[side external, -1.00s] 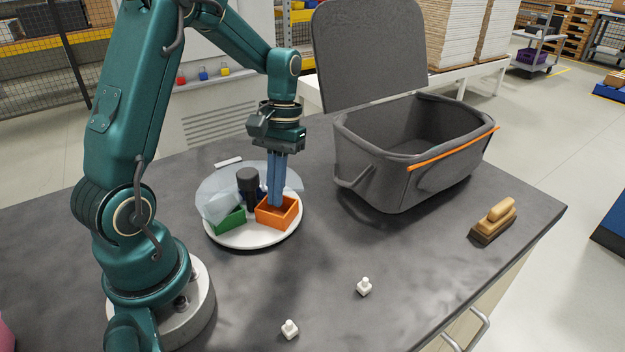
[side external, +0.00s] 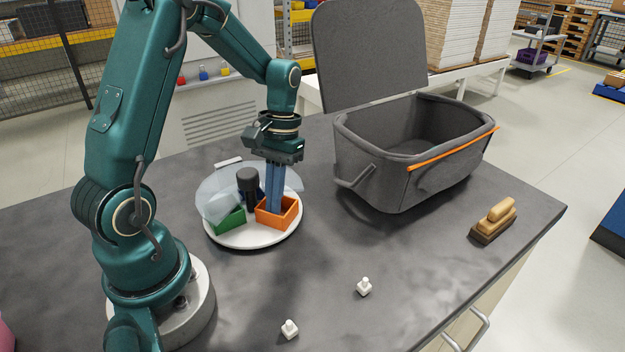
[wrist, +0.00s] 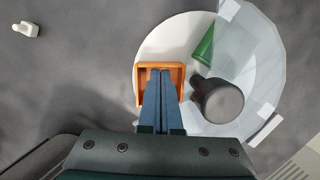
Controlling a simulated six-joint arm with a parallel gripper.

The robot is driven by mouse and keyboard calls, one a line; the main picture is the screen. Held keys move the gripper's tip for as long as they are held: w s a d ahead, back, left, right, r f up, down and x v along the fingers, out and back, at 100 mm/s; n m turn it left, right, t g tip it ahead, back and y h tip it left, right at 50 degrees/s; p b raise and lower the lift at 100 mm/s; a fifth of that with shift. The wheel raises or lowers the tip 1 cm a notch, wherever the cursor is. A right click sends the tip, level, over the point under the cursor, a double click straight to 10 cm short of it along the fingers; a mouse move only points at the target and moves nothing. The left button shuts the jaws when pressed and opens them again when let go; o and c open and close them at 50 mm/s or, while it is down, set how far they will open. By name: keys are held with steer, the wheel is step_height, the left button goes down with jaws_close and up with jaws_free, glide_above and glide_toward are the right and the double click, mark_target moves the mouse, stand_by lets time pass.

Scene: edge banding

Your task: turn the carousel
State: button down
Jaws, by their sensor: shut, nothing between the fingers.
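The carousel (side external: 252,239) is a round white turntable on the dark worktop, with a dark central knob (side external: 247,178) and a clear cover over its back and left part. An orange open box (side external: 290,214) sits on its front right and a green box (side external: 231,221) on its front left, partly under the cover. My gripper (side external: 273,208) points down with its blue fingers shut and empty, the tips inside the orange box. The wrist view shows the fingers (wrist: 160,75) together within the orange box (wrist: 178,70), near its far wall. The green piece (wrist: 204,46) lies beside it.
A grey bin (side external: 380,165) with a raised lid and orange strip stands right of the carousel. A wooden-handled brush (side external: 494,221) lies near the right edge. Two small white pieces (side external: 364,287) (side external: 289,330) lie at the front. The worktop between is clear.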

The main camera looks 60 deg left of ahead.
steer(key=shift+s+d+m, duration=0.1)
steer(key=shift+s+m, duration=0.1)
steer(key=shift+m, duration=0.3)
steer(key=shift+s+d+m+y, duration=0.15)
steer(key=shift+s+m+y, duration=0.35)
steer(key=shift+m, duration=0.6)
steer(key=shift+s+m, duration=0.6)
steer(key=shift+m, duration=0.6)
